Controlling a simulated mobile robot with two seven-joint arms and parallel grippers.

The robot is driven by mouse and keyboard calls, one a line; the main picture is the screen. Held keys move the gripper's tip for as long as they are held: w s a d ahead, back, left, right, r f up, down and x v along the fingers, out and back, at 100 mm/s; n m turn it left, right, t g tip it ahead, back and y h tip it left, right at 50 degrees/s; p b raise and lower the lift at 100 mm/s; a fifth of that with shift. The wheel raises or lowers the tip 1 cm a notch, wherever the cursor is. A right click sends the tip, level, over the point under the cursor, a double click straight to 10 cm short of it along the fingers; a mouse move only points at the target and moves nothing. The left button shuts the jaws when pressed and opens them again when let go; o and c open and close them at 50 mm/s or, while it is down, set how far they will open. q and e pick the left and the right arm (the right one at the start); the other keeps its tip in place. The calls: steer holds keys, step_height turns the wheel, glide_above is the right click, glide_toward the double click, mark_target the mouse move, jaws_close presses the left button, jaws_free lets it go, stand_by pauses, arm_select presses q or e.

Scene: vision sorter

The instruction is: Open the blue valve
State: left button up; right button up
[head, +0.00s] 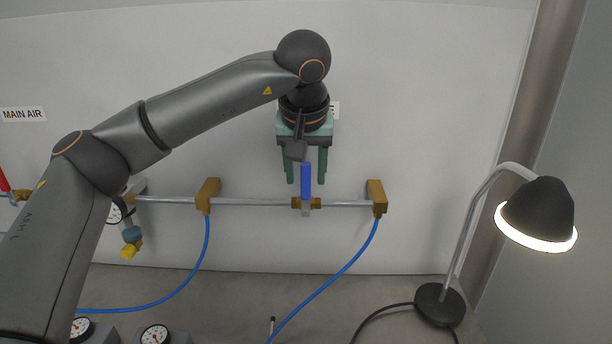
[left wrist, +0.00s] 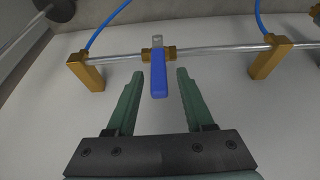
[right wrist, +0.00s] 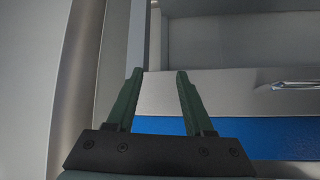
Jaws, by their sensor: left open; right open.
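The blue valve handle (head: 306,181) points up from its brass valve body (head: 315,203), across the horizontal pipe. In the left wrist view the handle (left wrist: 159,78) lies between the fingers, with a gap on both sides. My left gripper (head: 306,179) is open above the pipe, fingers pointing down. Its fingertips also show in the left wrist view (left wrist: 158,72); I see no contact with the handle. My right gripper (right wrist: 158,72) is open and empty, in the right wrist view only, away from the valve.
The metal pipe (head: 250,202) runs along the white wall between brass brackets (head: 376,197). Blue hoses (head: 345,268) hang below. A lit lamp (head: 540,212) stands at right.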

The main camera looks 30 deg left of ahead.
arm_select(q)
steer(key=shift+w+a+f, duration=0.1)
steer(key=shift+w+f, duration=0.15)
steer(key=shift+f, duration=0.45)
jaws_close()
stand_by(1.0)
